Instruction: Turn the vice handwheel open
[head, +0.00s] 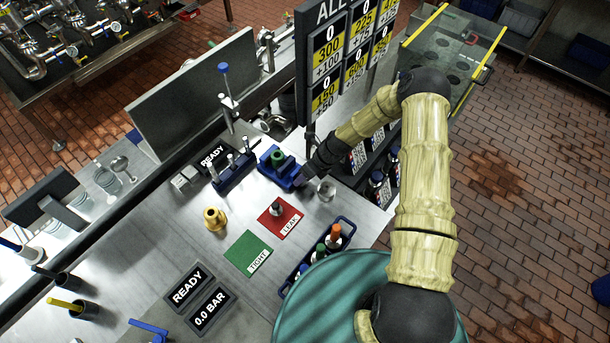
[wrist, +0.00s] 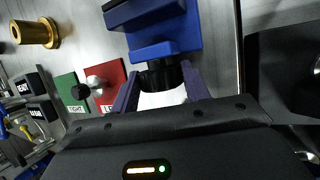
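The blue vice (head: 279,168) stands on the steel bench in the head view, with a green part (head: 277,156) at its top. In the wrist view the vice (wrist: 160,30) is at the top centre. Its black handwheel (wrist: 160,75) faces my gripper. My gripper (wrist: 161,80) has one finger at each side of the handwheel, and both tips look flush against its rim. In the head view my gripper (head: 303,177) is at the right side of the vice, and the handwheel is hidden there.
A red LEAK mat (head: 290,214) holds a small fitting. A green TIGHT mat (head: 240,249) and a brass fitting (head: 214,219) lie nearby. A small metal cup (head: 326,190) stands close to my gripper. A blue bottle tray (head: 347,223) is at the front, and a price board (head: 327,60) rises behind.

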